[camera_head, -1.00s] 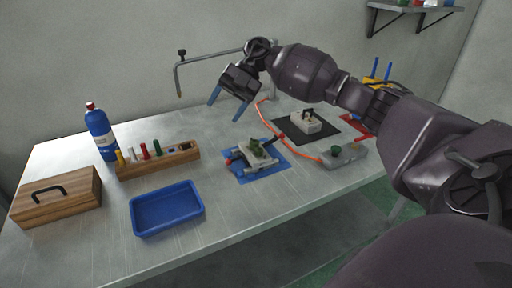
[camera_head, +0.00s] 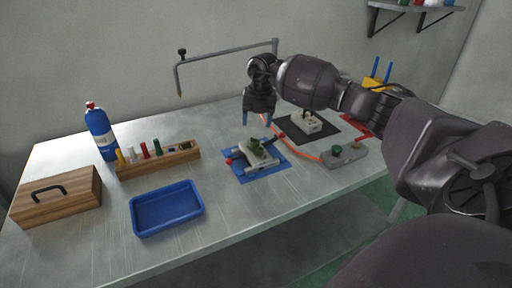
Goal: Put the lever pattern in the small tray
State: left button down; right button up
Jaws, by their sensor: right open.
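A small green piece, which looks like the lever pattern (camera_head: 258,151), sits on a light clamp-like fixture on a blue mat (camera_head: 270,171) in the middle of the table. The small blue tray (camera_head: 166,231) lies empty at the front, left of the mat. My right gripper (camera_head: 257,123) points down above and just behind the green piece, apart from it. Its blue-tipped fingers are open with nothing between them. My left gripper is not in view.
A wooden tool block (camera_head: 160,160), a blue bottle (camera_head: 99,130) and a wooden box (camera_head: 58,197) stand at the left. A black mat (camera_head: 325,136) with a pale block and a grey control box (camera_head: 343,157) with an orange cable are at the right. The front centre is clear.

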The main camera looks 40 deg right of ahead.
aim_at(255, 141)
jog(key=f, duration=0.8)
jog(key=shift+a, duration=0.3)
jog(key=c, duration=1.1)
notch_tip(255, 141, up, 20)
jog(key=shift+p, duration=0.5)
